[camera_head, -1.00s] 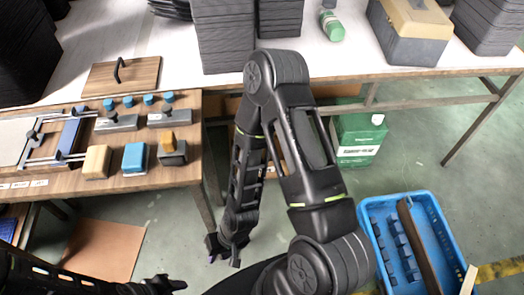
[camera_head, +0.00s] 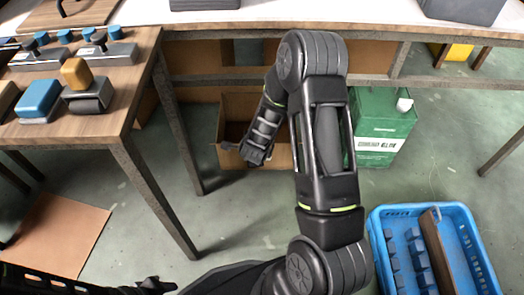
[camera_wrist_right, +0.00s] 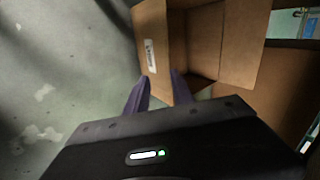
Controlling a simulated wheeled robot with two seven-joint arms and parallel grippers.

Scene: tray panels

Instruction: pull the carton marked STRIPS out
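An open-topped brown carton (camera_head: 231,158) stands on the floor under the back table. In the right wrist view the carton (camera_wrist_right: 151,28) has a small white label (camera_wrist_right: 150,56) on its near wall; its print is too small to read. My right gripper (camera_head: 256,160) is at the carton's near wall. In the right wrist view its two purple fingers (camera_wrist_right: 160,78) are apart, one outside the wall and one towards the carton's inside; contact is unclear. My left gripper (camera_head: 158,285) is at the lower left, away from the carton; its finger opening is unclear.
A green and white container (camera_head: 382,125) stands right of the carton. A blue crate (camera_head: 395,210) with dark parts is at lower right. A wooden worktable (camera_head: 130,75) and its metal legs are on the left. Floor in front of the carton is clear.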

